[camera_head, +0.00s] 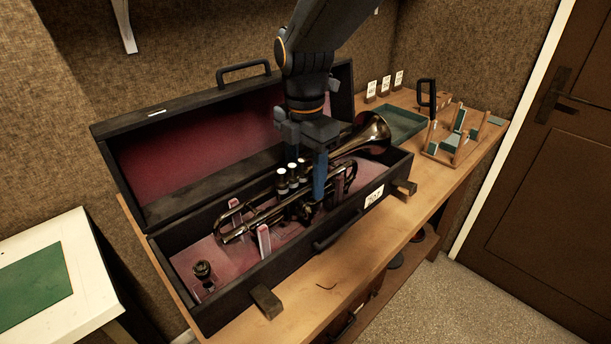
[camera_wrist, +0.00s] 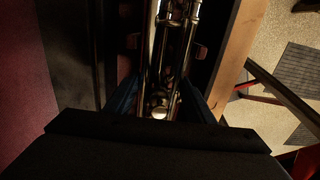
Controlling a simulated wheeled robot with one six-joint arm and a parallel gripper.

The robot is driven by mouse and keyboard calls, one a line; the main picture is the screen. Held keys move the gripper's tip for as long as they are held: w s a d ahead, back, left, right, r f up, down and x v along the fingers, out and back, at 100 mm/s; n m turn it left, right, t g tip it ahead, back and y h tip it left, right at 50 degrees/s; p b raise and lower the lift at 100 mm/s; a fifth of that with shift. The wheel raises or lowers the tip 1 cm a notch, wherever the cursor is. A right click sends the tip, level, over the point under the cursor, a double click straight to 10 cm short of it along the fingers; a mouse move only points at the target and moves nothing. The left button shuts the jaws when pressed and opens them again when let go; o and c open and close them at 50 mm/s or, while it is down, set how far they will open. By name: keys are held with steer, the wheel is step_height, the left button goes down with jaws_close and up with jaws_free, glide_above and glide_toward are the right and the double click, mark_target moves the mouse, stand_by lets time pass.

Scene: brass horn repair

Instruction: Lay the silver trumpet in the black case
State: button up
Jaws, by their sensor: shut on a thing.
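The trumpet (camera_head: 266,214), dark and shiny with pale-topped valves, lies lengthwise inside the open black case (camera_head: 222,312), within its walls at the valves. Its bell (camera_head: 372,134) points to the right end and rises above the case rim. My gripper (camera_head: 319,188) comes down from above and is shut on the trumpet at its middle, just right of the valves. In the wrist view, the trumpet (camera_wrist: 176,45) runs between my two blue fingers (camera_wrist: 162,100). I cannot tell whether the trumpet touches the case floor; its underside is hidden.
The case lid (camera_head: 190,150) stands open at the back. Pink upright supports (camera_head: 264,240) and a mouthpiece-like part (camera_head: 203,270) are in the case. A green tray (camera_head: 405,122) and a wooden rack (camera_head: 456,140) stand to the right on the bench (camera_head: 400,235).

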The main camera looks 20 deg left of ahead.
steer(key=shift+f, duration=0.2)
steer(key=o, duration=1.5)
steer(key=shift+f, duration=0.1)
steer(key=shift+o, duration=0.2)
step_height(320, 180, up, 8)
steer(key=shift+b, duration=0.85)
steer(key=shift+s, duration=0.1)
